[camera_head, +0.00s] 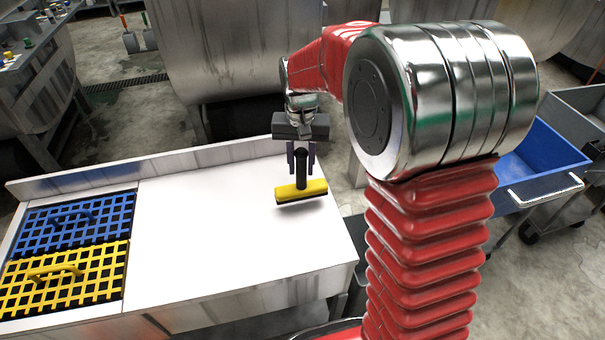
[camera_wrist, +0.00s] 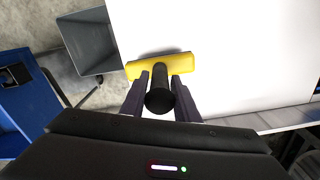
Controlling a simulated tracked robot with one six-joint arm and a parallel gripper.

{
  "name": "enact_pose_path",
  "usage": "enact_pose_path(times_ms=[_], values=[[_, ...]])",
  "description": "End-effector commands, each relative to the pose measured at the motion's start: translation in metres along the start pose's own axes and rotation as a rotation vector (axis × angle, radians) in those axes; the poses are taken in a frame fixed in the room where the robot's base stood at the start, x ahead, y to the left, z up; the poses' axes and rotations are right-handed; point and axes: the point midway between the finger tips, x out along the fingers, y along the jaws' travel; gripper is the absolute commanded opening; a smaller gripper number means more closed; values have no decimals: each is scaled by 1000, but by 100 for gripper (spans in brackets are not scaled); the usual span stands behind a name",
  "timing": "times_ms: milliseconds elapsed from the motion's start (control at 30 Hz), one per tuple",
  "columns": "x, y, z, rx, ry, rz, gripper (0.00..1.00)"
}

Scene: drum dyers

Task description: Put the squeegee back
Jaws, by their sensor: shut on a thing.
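The squeegee (camera_head: 301,191) has a yellow head and a black handle. My gripper (camera_head: 301,160) is shut on its black handle, with the yellow head hanging below the fingers. In the wrist view the squeegee's yellow head (camera_wrist: 162,67) shows beyond my gripper (camera_wrist: 160,92), whose two fingers stand on either side of the handle. The head is over the right part of the white table (camera_head: 205,225). I cannot tell whether it touches the surface; a dark strip shows along its lower edge.
A blue grate (camera_head: 88,216) and a yellow grate (camera_head: 85,262), both with handles, lie at the table's left end. A raised ledge (camera_head: 110,175) runs along the back. Large metal drums (camera_head: 235,45) stand behind. A blue cart (camera_head: 545,152) is at right. The table's middle is clear.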

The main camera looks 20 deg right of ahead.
Motion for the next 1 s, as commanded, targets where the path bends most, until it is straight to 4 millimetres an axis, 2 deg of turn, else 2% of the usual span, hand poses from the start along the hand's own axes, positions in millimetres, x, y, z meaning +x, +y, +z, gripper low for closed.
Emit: enact_pose_path(times_ms=[167, 400, 800, 833, 1000], values=[[7, 0, 0, -1, -1, 0, 4], [35, -1, 0, -1, -1, 0, 4], [39, -1, 0, -2, 0, 0, 4], [39, -1, 0, -2, 0, 0, 29], [39, -1, 1, -2, -1, 0, 41]])
